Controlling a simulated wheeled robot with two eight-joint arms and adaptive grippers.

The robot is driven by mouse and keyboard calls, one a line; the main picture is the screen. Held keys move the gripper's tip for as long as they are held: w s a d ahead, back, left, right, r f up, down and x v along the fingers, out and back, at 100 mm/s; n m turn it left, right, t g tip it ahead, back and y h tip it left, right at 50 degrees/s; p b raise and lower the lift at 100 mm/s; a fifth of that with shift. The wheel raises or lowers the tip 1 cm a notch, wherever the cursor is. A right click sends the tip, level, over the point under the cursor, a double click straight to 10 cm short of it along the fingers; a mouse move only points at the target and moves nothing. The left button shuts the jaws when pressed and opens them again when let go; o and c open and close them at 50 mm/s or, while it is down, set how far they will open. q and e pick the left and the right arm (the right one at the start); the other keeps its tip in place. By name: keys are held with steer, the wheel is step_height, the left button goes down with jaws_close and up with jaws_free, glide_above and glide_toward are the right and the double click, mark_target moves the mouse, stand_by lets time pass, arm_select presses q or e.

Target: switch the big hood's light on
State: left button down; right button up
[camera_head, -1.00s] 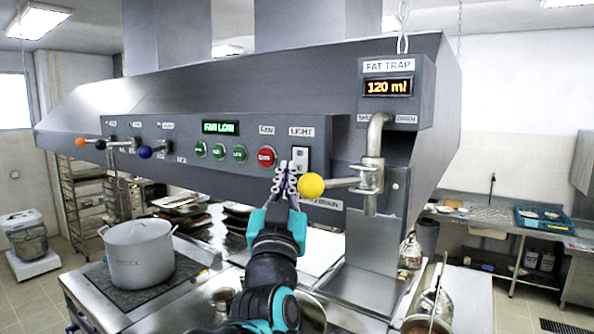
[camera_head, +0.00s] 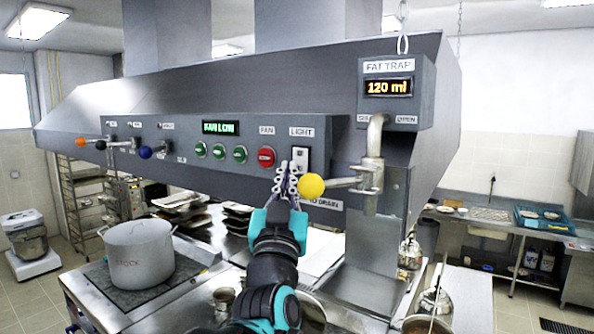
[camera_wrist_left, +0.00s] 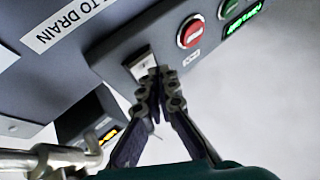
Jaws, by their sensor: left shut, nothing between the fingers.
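The big hood (camera_head: 240,105) fills the upper middle of the head view. Its LIGHT switch (camera_head: 301,156) is a pale plate with a dark frame, right of the red FAN button (camera_head: 267,156). My left gripper (camera_head: 288,168) is shut and empty, with its fingertips at the lower left of the switch. In the left wrist view the fingertips (camera_wrist_left: 160,74) overlap the near edge of the switch plate (camera_wrist_left: 142,62). I cannot tell whether they touch it. The fingers hide part of the switch. My right gripper is not in view.
A yellow-knobbed drain lever (camera_head: 312,186) sticks out close to the right of my left gripper. Green buttons (camera_head: 219,152) and a FAN LOW display (camera_head: 220,128) are to the left. A stockpot (camera_head: 138,254) stands on the stove below.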

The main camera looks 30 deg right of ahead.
arm_select(q)
steer(key=shift+w+d, duration=0.15)
steer(key=shift+d, duration=0.15)
steer(key=shift+w+d+f, duration=0.1)
steer(key=shift+d, duration=0.25)
stand_by(0.7)
steer(key=shift+a, duration=0.15)
steer(key=shift+s+a, duration=0.3)
steer(key=shift+a, duration=0.4)
steer(key=a, duration=0.1)
steer(key=s+a, duration=0.1)
steer(key=a, duration=0.1)
steer(key=s+a, duration=0.1)
steer(key=shift+a+r+p, duration=0.25)
steer(key=shift+r+p, duration=0.15)
stand_by(0.3)
